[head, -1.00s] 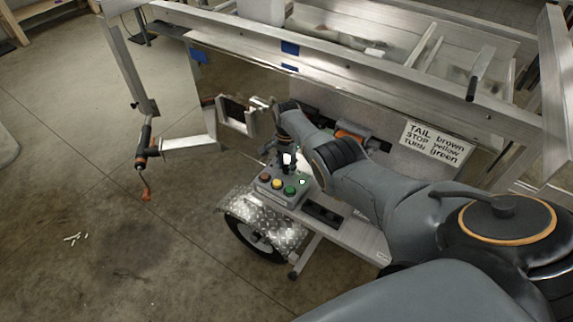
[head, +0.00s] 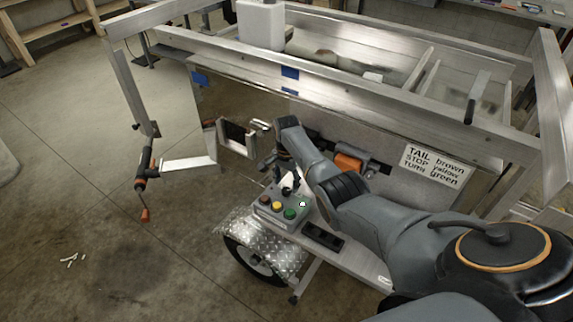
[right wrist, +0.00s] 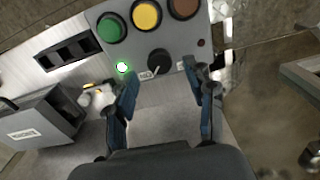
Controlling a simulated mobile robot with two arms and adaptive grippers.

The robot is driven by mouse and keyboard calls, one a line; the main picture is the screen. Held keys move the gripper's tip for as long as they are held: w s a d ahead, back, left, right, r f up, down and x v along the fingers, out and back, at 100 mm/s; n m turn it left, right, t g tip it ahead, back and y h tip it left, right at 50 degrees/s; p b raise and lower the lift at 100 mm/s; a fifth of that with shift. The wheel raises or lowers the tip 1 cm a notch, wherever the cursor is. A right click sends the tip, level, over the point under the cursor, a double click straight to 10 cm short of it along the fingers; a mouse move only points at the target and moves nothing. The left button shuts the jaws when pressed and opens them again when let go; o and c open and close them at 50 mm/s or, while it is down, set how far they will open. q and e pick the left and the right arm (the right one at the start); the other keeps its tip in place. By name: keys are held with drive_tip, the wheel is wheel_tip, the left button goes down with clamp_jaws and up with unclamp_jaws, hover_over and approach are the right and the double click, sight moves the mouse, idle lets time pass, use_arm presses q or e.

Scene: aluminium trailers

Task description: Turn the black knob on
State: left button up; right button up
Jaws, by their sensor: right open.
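The black knob (right wrist: 160,62) sits on a grey control box (head: 266,210) and is seen from above in the right wrist view. My right gripper (right wrist: 162,72) is open, with one blue-grey finger to each side of the knob. I cannot tell whether either finger touches it. In the head view my right gripper (head: 288,180) is above the back of the box and hides the knob. Green (right wrist: 111,28), yellow (right wrist: 146,14) and brown (right wrist: 184,8) buttons stand in a row beside the knob. My left gripper is not in view.
A small lamp (right wrist: 123,67) glows beside the knob; a dark red one (right wrist: 201,43) is on its other side. The box stands on a trailer frame above a tread-plate fender (head: 262,240). A sign (head: 434,166) and aluminium rails (head: 330,85) are behind. Floor at left is open.

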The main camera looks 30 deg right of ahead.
sight(287, 191)
wheel_tip(287, 191, up, 9)
idle(0.3)
drive_tip(key=shift+f, duration=0.1)
idle(0.4)
